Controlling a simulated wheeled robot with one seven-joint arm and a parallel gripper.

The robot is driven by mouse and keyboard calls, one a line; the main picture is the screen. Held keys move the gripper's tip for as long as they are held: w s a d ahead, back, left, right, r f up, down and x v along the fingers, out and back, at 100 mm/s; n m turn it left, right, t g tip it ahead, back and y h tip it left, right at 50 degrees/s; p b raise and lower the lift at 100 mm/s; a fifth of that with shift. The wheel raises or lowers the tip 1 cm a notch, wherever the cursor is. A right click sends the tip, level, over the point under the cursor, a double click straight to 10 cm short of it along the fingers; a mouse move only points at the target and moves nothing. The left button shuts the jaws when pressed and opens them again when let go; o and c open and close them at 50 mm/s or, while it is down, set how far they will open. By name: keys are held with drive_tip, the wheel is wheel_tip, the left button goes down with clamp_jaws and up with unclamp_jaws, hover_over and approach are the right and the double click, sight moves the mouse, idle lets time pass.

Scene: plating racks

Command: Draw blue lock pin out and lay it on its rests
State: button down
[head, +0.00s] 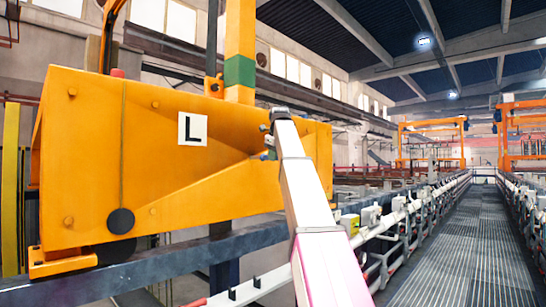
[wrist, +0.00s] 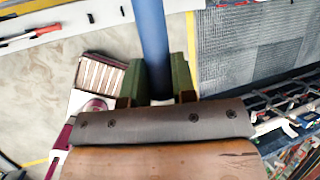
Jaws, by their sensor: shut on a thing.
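The blue lock pin (wrist: 152,40) is a smooth blue rod. In the wrist view it runs from the top edge down between the two green fingers of my gripper (wrist: 157,82), which is shut on it. The pin's far end is out of that view, so I cannot tell whether it is still in a hole. In the head view my arm reaches up to the right part of the orange housing (head: 215,130) marked L. The gripper there is mostly hidden behind the arm. Two dark upright pegs (head: 232,294) on a white rail (head: 270,284) look like rests.
A dark steel beam (head: 150,270) runs below the housing. To the right, a railing with white fittings (head: 398,205) borders a clear grated walkway (head: 458,240). In the wrist view a red-and-white rod (wrist: 28,36) lies at the upper left.

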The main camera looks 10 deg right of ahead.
drive_tip(key=s+d, duration=0.4)
drive_tip(key=s, duration=0.2)
drive_tip(key=shift+d, duration=0.3)
idle(1.1)
drive_tip(key=shift+s, duration=0.1)
idle(0.4)
drive_tip(key=c, duration=0.8)
unclamp_jaws()
drive_tip(key=shift+c, duration=0.2)
